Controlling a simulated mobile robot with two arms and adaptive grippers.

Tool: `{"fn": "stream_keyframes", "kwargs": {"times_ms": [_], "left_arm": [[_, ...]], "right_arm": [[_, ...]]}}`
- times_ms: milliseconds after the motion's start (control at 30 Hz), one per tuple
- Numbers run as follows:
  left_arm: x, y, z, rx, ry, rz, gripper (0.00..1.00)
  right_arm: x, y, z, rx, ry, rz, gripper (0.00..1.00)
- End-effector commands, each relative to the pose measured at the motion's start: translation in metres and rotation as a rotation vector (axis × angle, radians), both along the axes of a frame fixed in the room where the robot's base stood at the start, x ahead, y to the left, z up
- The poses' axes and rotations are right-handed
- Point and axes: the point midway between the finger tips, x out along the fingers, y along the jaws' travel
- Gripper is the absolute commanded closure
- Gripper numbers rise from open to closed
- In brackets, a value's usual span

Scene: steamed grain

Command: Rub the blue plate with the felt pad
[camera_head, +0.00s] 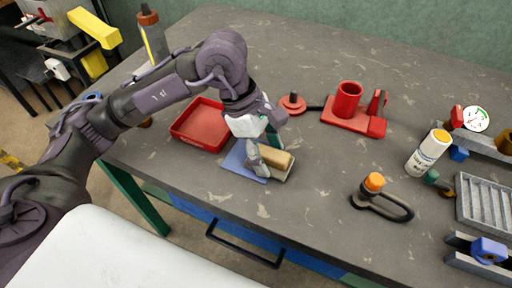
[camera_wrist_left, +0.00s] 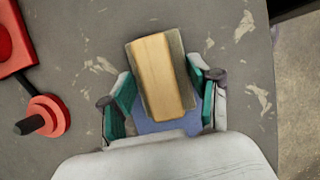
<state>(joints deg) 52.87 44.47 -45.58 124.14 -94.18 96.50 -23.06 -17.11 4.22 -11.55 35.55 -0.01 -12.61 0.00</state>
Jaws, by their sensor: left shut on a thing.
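The felt pad (camera_head: 277,158) is a tan wooden block on a grey-beige base. My left gripper (camera_head: 259,157) is shut on it, pointing down from above. In the left wrist view the pad (camera_wrist_left: 160,75) sits between the two green-sided fingers (camera_wrist_left: 162,97). The flat blue plate (camera_head: 235,159) lies on the grey table under the gripper. The pad is at the plate's right side and seems to reach past its edge. I cannot tell if the pad touches the plate. In the wrist view part of the blue plate (camera_wrist_left: 160,126) shows below the pad. My right gripper is not in view.
A red tray (camera_head: 184,127) lies just behind the plate. A red fixture (camera_head: 355,118) with a cup and a red disc (camera_head: 293,103) stand farther back. An orange-topped handle tool (camera_head: 378,195) and a white canister (camera_head: 427,153) are right. The table's front edge is close to the plate.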

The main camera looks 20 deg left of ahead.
Motion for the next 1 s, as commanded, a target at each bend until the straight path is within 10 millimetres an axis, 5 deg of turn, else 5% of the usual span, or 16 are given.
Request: {"fn": "stream_keyframes", "kwargs": {"times_ms": [467,1000], "left_arm": [[-0.001,-0.005,0.001,0.001,0.006,-0.002,0.76],[0.0,-0.005,0.054,-0.001,-0.001,-0.001,0.76]], "right_arm": [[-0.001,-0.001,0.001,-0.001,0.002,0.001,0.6],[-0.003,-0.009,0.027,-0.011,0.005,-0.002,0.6]]}}
